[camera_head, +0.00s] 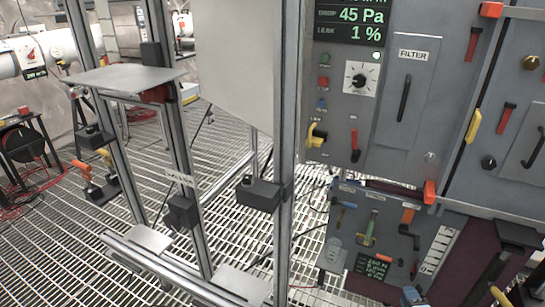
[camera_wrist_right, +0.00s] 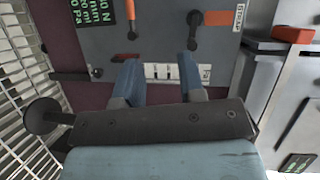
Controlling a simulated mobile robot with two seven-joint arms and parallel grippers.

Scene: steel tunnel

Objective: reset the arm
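My right gripper (camera_wrist_right: 160,78) shows in the right wrist view with two blue fingers apart and nothing between them. In the head view only a small blue-grey part of what looks like my right gripper (camera_head: 412,297) shows at the bottom edge. Whether the fingers touch the panel cannot be told. My left gripper is not in view.
A grey upper panel (camera_head: 400,120) with a filter handle and several levers stands at the right. A metal frame post (camera_head: 286,150) with a dark box (camera_head: 258,194) stands mid-view. A flat shelf plate (camera_head: 125,78) juts out at left. The grating floor (camera_head: 60,240) is open at lower left.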

